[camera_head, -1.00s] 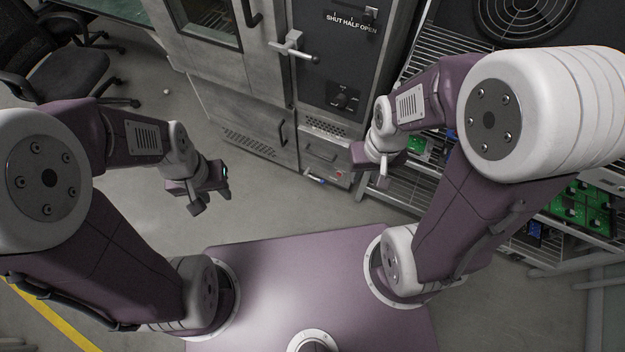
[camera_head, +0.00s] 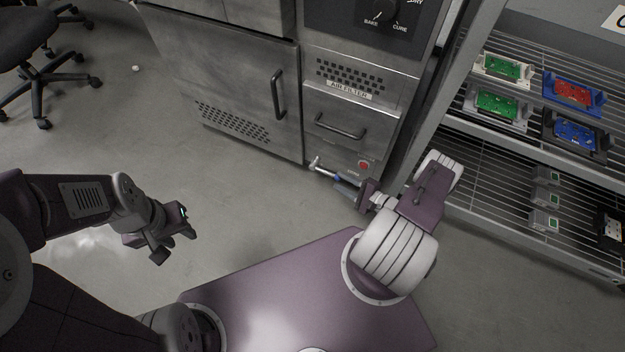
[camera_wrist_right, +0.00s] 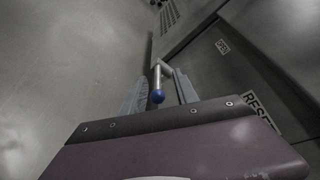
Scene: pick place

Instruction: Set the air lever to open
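The air lever (camera_head: 325,171) is a small silver handle low on the front of the steel cabinet, with a blue knob at its end. In the right wrist view the lever (camera_wrist_right: 157,78) points towards me, its blue knob between my fingers. My right gripper (camera_head: 346,188) is right at the lever. In the wrist view the right gripper (camera_wrist_right: 160,92) is open, one finger on each side of the lever with gaps visible. An OPEN label (camera_wrist_right: 222,47) shows to the right of it. My left gripper (camera_head: 172,240) hangs over the floor, apart from everything; its fingers look spread.
A red button (camera_head: 363,165) sits right of the lever, and a RESET label (camera_wrist_right: 262,108) shows in the wrist view. A drawer handle (camera_head: 340,127) is above. A wire shelf (camera_head: 490,170) with circuit boards stands to the right.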

